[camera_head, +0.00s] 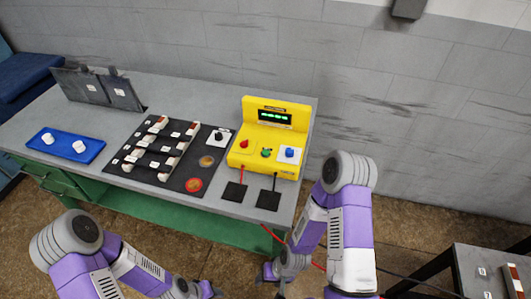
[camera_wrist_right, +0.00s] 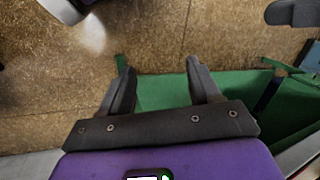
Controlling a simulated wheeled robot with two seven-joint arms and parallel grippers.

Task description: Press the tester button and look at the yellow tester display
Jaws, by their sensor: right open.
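The yellow tester (camera_head: 250,158) stands at the right end of the grey table. Its dark display (camera_head: 275,117) shows lit green characters, too small to read. A blue button (camera_head: 289,152) on a white plate is at the right of its front, beside a green knob (camera_head: 266,153) and a red knob (camera_head: 244,143). My right gripper (camera_head: 273,280) is low in front of the table, well away from the tester. In the right wrist view its fingers (camera_wrist_right: 157,80) are apart and empty, above floor and green table frame. My left gripper (camera_head: 208,289) is at the bottom edge, partly cut off.
A blue tray (camera_head: 88,155) with two white pieces lies left. Two black pads lie before the tester; a red cable hangs near my right arm.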

